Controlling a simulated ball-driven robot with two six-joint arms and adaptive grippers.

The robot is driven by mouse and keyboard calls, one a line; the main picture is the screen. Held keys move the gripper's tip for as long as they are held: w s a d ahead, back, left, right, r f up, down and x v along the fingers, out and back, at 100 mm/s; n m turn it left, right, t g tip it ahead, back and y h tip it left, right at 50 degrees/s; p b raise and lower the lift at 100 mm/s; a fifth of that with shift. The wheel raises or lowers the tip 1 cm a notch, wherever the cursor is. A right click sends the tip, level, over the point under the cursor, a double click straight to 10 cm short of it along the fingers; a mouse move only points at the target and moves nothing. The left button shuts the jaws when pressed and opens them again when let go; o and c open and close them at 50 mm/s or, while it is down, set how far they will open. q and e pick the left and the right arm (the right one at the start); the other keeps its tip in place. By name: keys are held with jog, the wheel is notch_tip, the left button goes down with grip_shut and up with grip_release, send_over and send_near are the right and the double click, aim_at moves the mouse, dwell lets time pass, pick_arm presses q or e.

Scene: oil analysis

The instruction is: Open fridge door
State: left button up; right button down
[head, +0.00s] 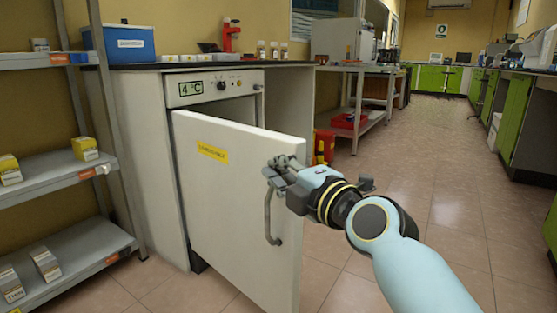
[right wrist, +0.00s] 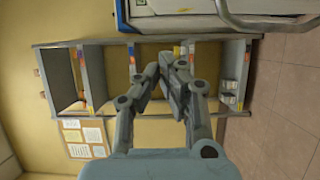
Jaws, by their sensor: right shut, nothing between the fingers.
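The white fridge door (head: 235,200) has a yellow label and stands partly open. Its right edge is swung out from the fridge body (head: 140,140), and a dark gap shows along its top. A grey curved handle (head: 268,215) is on its outer face near the right edge. My right gripper (head: 276,172) is shut and empty, in front of the door by the handle's upper end; contact cannot be told. In the right wrist view the shut fingers (right wrist: 167,62) show, with the handle (right wrist: 262,22) above and to the right, apart from them. My left gripper is not in view.
A shelf unit (head: 60,165) with small boxes stands left of the fridge. A counter above carries a blue box (head: 122,43) and bottles. A metal trolley (head: 365,125) stands behind right. The tiled floor (head: 435,190) is clear at right.

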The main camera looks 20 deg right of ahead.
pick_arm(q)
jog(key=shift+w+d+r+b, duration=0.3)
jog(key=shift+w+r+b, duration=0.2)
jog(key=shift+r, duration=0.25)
pick_arm(e)
jog(key=w+d, duration=0.2)
jog(key=w, duration=0.5)
jog(key=shift+d, duration=0.2)
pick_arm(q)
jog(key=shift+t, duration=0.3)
